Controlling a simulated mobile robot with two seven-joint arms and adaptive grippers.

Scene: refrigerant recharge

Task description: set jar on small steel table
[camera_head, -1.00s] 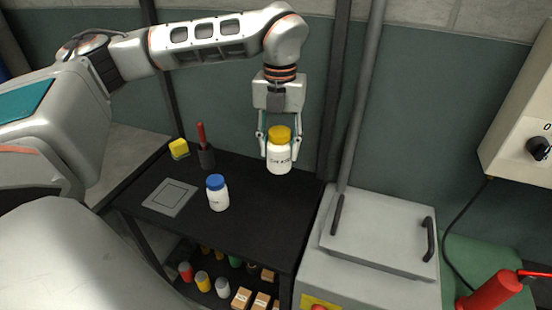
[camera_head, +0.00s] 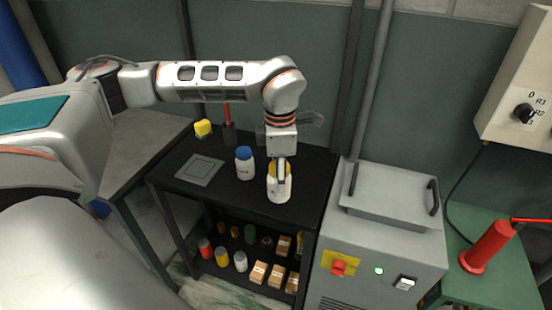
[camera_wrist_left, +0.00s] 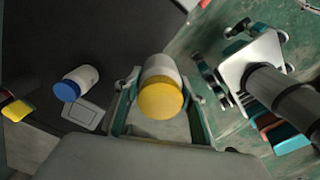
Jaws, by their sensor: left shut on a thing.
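A white jar with a yellow lid (camera_head: 279,188) is held upright by my left gripper (camera_head: 279,178), whose fingers close on its sides. In the left wrist view the yellow lid (camera_wrist_left: 160,99) shows between the fingers. The jar is over the front right part of a small black table (camera_head: 222,200); I cannot tell whether its base touches the top. A second white jar with a blue lid (camera_head: 245,166) stands on this table, left of the held jar. My right gripper (camera_wrist_left: 222,54) seems to show in the left wrist view, fingers apart and empty, over the green floor.
A grey machine (camera_head: 385,235) stands close on the right.

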